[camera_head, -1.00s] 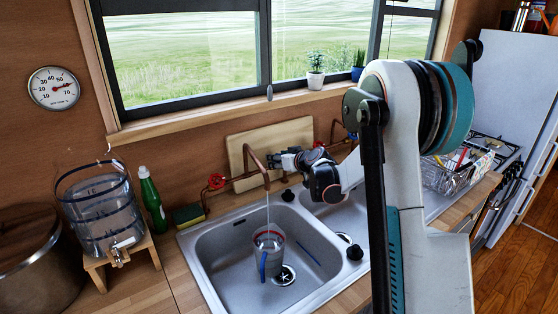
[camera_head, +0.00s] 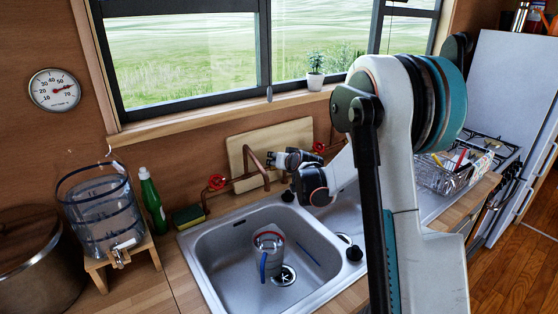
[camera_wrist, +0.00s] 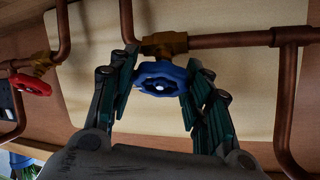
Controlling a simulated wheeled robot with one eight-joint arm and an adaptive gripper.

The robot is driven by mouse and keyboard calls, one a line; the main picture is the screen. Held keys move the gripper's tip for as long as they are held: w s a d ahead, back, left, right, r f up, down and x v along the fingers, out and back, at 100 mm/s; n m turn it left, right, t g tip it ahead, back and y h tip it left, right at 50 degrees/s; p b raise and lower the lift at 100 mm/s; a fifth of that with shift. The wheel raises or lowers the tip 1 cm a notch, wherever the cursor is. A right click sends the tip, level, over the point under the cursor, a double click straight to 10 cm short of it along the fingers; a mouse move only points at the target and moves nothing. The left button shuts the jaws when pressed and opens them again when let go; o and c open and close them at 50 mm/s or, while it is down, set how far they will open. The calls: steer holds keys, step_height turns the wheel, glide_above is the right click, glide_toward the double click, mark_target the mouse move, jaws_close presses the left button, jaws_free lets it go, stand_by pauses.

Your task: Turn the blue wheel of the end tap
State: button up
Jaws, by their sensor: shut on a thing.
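The blue wheel (camera_wrist: 161,84) of the tap sits on a brass valve in the wrist view. My gripper (camera_wrist: 160,72) has its two fingers against its left and right sides, shut on it. In the head view my gripper (camera_head: 276,158) is at the copper pipes behind the sink, and the blue wheel is hidden there. The copper spout (camera_head: 257,166) hangs over the sink with no stream of water showing. A clear cup with a red rim and blue handle (camera_head: 268,257) stands below it in the basin.
Red wheels sit on the pipes to the left (camera_head: 217,182) and right (camera_head: 318,147). A wooden board (camera_head: 240,143) leans behind the pipes. A green bottle (camera_head: 152,200) and glass water dispenser (camera_head: 100,210) stand left of the sink (camera_head: 210,245). A dish rack (camera_head: 445,178) is right.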

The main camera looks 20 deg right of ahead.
stand_by(0.3)
steer(key=o, duration=1.1)
steer(key=v, duration=1.2)
steer(key=shift+a, duration=0.15)
steer(key=shift+w, duration=0.1)
